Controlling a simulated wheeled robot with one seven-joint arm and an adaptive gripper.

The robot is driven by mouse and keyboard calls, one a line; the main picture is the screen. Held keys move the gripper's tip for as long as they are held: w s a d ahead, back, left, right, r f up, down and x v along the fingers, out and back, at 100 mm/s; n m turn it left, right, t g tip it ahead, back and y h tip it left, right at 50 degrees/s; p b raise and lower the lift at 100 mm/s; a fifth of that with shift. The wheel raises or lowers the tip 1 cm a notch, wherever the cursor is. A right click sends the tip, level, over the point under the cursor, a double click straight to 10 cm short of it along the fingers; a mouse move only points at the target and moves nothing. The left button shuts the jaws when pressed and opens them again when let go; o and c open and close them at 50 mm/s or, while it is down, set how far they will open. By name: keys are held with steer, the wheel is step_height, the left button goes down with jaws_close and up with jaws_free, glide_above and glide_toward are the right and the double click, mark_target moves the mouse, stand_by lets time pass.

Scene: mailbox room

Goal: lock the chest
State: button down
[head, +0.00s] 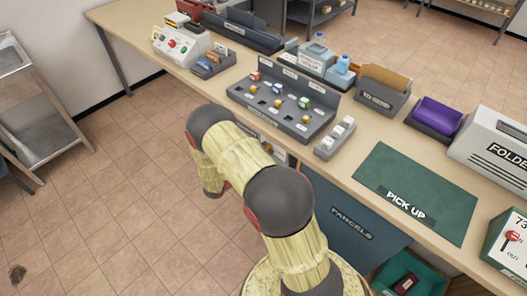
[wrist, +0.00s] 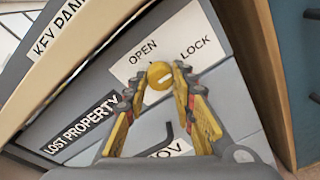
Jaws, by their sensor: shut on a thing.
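In the wrist view, a grey chest front (wrist: 75,92) carries a "LOST PROPERTY" label and a white plate (wrist: 205,32) reading "OPEN" on the left and "LOCK" on the right. A round yellow knob (wrist: 159,80) with a pale slot-like mark sits at the plate's lower edge, below and between the two words. My gripper (wrist: 159,72) is shut on this knob, one fingertip at each side. The mark looks slanted, but its exact setting is hard to tell. In the head view my arm hides the chest front and the gripper.
A "KEY PAN..." board (wrist: 60,30) borders the chest at upper left; a blue panel (wrist: 298,60) stands close at right. A dark bent bar (wrist: 169,132) shows between my fingers. Above, the counter (head: 345,165) holds a knobbed panel (head: 285,105) and a green pick-up mat (head: 415,190). Tiled floor at left is mostly clear.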

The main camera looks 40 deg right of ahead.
steer(key=c, duration=1.5)
jaws_free()
steer(key=shift+a, duration=0.1)
steer(key=a, duration=0.4)
steer(key=a+r, duration=0.1)
steer(key=a, duration=0.2)
steer(key=s+a, duration=0.1)
steer(key=a, duration=0.3)
steer(key=shift+a+r, duration=0.15)
steer(key=shift+a, duration=0.2)
